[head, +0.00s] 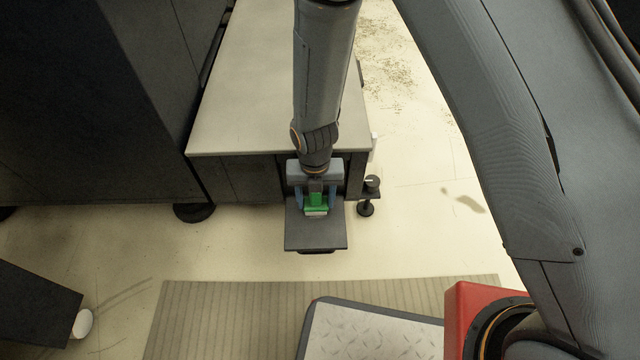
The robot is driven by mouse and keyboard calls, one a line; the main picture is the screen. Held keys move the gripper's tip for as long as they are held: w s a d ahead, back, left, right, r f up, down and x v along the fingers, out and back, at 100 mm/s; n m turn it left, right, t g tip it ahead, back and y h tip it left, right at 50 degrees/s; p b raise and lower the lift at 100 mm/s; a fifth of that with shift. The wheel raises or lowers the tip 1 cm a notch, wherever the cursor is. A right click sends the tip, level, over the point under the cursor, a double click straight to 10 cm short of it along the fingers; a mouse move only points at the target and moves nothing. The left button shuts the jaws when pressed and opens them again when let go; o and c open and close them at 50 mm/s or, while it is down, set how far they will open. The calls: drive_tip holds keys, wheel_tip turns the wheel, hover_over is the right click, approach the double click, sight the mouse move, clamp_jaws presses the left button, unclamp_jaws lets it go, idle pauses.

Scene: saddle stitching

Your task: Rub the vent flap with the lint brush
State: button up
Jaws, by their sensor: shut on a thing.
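The lint brush (316,209) is green with a pale lower edge. My gripper (316,199) points down with its blue fingers shut on the brush, one on each side. The vent flap (316,238) is a dark flat panel that stands out from the front of a cabinet, below its top. The brush is over the back half of the flap, near the cabinet front. I cannot tell whether the brush touches the flap. My gripper and wrist hide the flap's back part and some of the opening behind it.
The cabinet (262,100) has a pale top and dark front. A dark knob (372,182) on a small bracket sits close to the flap's right. A tall dark cabinet (100,100) stands at left. A ribbed mat (215,320) lies in front, with bare floor between it and the flap.

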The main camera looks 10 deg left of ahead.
drive_tip(key=shift+s+a+f+b, duration=0.1)
drive_tip(key=shift+s+a+b, duration=0.1)
drive_tip(key=shift+a, duration=0.4)
drive_tip(key=shift+s+a+b, duration=0.1)
drive_tip(key=shift+a+b, duration=0.1)
drive_tip(key=shift+a, duration=0.35)
drive_tip(key=shift+b, duration=0.3)
drive_tip(key=shift+w+d+p, duration=0.2)
drive_tip(key=shift+d+p, duration=0.3)
drive_tip(key=shift+d, duration=0.75)
drive_tip(key=shift+w+d+p, duration=0.25)
drive_tip(key=shift+d+p, duration=0.1)
drive_tip(key=shift+d, duration=0.35)
drive_tip(key=shift+r+p, duration=0.35)
drive_tip(key=shift+p, duration=0.05)
wheel_tip(320, 180, up, 2)
drive_tip(key=shift+r+p, duration=0.1)
drive_tip(key=shift+p, duration=0.2)
wheel_tip(320, 180, up, 5)
drive_tip(key=p, duration=0.4)
drive_tip(key=shift+r, duration=0.15)
drive_tip(key=shift+p, duration=0.3)
